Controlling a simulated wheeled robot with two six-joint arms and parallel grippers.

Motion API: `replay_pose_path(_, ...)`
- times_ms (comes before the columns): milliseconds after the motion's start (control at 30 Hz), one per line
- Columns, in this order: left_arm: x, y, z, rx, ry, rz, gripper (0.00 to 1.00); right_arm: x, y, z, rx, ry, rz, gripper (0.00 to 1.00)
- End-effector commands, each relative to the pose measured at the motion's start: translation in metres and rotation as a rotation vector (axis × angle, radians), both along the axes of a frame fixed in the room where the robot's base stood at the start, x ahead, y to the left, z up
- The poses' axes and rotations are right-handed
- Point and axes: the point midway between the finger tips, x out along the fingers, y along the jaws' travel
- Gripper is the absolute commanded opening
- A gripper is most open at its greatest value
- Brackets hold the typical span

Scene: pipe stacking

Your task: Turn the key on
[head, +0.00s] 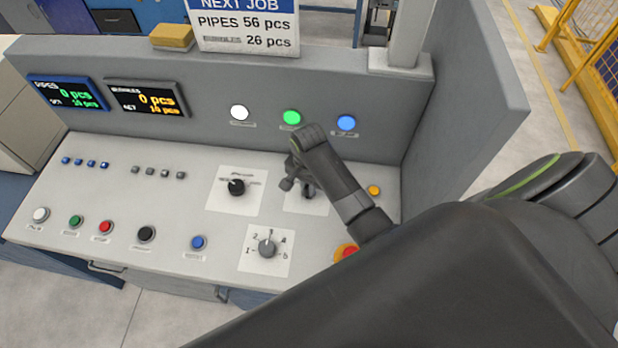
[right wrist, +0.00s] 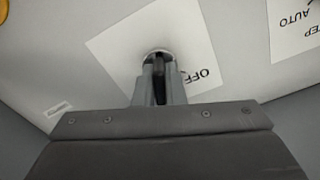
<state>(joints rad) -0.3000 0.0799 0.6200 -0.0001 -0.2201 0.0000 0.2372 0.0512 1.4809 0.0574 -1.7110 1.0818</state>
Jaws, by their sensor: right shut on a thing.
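The key switch (head: 309,191) sits on a white label plate at the right of the control panel, partly hidden by my right gripper. In the right wrist view the key (right wrist: 158,62) stands in its round lock on the white plate, and the word OFF shows beside it. My right gripper (head: 296,177) is at the switch. In the right wrist view its fingers (right wrist: 159,80) are shut on the key, one on each side. Which way the key is turned cannot be told for sure. My left gripper is not in view.
A black selector knob (head: 236,187) is left of the key switch, and a numbered grey knob (head: 267,248) is below. A red stop button (head: 346,252) and an orange button (head: 374,190) are near my right arm. White, green and blue lamps glow on the back panel (head: 200,105).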

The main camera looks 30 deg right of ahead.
Motion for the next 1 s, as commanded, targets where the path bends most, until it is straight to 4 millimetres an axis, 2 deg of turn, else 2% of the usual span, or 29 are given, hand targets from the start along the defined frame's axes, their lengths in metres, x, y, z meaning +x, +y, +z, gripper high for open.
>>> replay_pose_path(400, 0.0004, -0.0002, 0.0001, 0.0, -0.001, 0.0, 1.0, 0.0007, -0.0005, 0.0006, -0.002, -0.002, -0.061, 0.0)
replay_pose_path(700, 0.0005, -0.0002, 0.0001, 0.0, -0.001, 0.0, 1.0, 0.0007, -0.0005, 0.0007, -0.001, -0.002, -0.311, 0.0)
replay_pose_path(1000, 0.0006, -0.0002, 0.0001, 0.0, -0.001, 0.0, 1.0, 0.0007, -0.0005, 0.0007, -0.002, -0.002, -0.349, 0.0)
